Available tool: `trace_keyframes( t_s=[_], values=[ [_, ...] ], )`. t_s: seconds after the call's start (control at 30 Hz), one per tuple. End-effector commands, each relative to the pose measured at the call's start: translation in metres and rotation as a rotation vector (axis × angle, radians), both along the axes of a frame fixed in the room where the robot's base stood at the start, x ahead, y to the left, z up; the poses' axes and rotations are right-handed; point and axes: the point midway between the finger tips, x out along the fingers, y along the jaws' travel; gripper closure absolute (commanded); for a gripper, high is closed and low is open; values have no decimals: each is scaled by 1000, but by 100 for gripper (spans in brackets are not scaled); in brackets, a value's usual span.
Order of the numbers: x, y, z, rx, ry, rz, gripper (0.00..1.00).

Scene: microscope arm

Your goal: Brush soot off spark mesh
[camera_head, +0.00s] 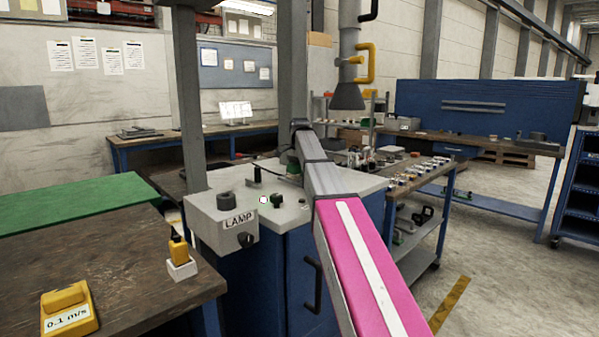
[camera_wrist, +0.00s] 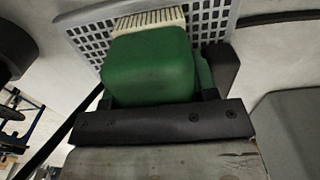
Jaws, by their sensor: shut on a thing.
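In the wrist view a brush with a green body (camera_wrist: 150,65) and cream bristles (camera_wrist: 149,19) sits between the fingers of my gripper (camera_wrist: 158,84), which is shut on it. The spark mesh (camera_wrist: 90,38) is a pale grey plate with rows of square holes, behind and beyond the brush. The bristles overlap the mesh in this view; I cannot tell whether they touch it. The brush hides the mesh's middle. No soot can be made out clearly. In the head view the green brush (camera_head: 294,168) shows small at the end of my arm, over the grey bench top.
A grey box marked LAMP (camera_head: 222,222) with knobs stands at the bench front. A yellow-topped item in a white holder (camera_head: 182,268) and a yellow 0.1 m/s block (camera_head: 68,307) are on the wooden table at left. A grey extraction hood (camera_head: 348,97) hangs behind.

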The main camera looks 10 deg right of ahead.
Motion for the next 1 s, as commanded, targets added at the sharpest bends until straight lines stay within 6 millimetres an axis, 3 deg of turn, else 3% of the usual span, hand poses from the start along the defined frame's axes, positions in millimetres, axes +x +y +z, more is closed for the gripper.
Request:
trace_keyframes(
  t_s=[0.5, 1.0],
  values=[
    [14, -19, 2, 0, 0, -1, 66],
    [17, -25, 2, 0, 0, 0, 66]
  ],
)
